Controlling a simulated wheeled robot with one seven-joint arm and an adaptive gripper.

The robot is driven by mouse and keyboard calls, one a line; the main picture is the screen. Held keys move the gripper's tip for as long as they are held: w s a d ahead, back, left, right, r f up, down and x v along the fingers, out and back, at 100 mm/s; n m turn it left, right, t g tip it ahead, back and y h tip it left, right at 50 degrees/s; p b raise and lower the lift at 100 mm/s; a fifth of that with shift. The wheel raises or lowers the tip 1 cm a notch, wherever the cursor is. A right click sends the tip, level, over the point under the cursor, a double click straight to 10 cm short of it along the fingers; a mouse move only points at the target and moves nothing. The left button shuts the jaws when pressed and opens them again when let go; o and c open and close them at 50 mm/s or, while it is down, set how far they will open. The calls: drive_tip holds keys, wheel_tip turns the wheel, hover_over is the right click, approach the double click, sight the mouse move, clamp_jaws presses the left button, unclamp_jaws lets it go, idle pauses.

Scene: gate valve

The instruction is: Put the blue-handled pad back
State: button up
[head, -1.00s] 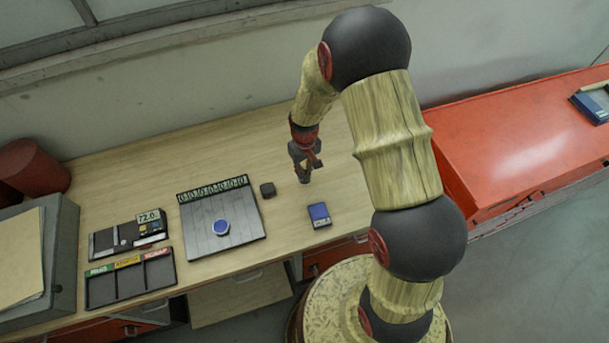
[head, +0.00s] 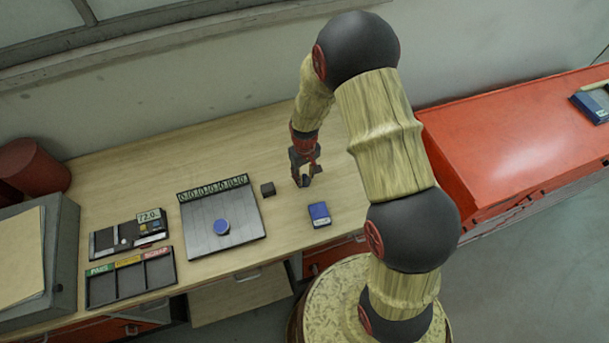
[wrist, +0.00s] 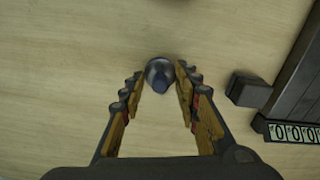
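A small round dark-grey piece with a blue handle (wrist: 158,78) stands on the wooden bench, between the fingertips of my gripper (wrist: 160,76) in the wrist view. It looks like the blue-handled pad. The fingers are apart, one on each side, with a narrow gap to the piece. In the head view my gripper (head: 303,181) points down close to the bench and mostly hides that piece. A round blue-topped piece (head: 221,227) sits on the grey slatted plate (head: 200,240) left of my gripper.
A small dark block (head: 268,189) stands between my gripper and the plate. A blue-topped box (head: 319,214) lies in front of my gripper. A display unit (head: 104,241) and a three-compartment tray (head: 130,283) are at left.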

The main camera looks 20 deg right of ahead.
wheel_tip(320, 180, up, 12)
wheel_tip(320, 180, up, 8)
drive_tip(key=t, duration=0.1)
hover_over(304, 175)
drive_tip(key=s, duration=0.1)
drive_tip(key=s+r+m+t, duration=0.2)
drive_tip(key=s+r+t, duration=0.2)
drive_tip(key=s+r, duration=1.6)
drive_tip(key=shift+s+t+b, duration=0.3)
drive_tip(key=shift+s, duration=0.25)
drive_tip(key=shift+d, duration=0.1)
wheel_tip(304, 175, down, 18)
drive_tip(key=b, duration=1.8)
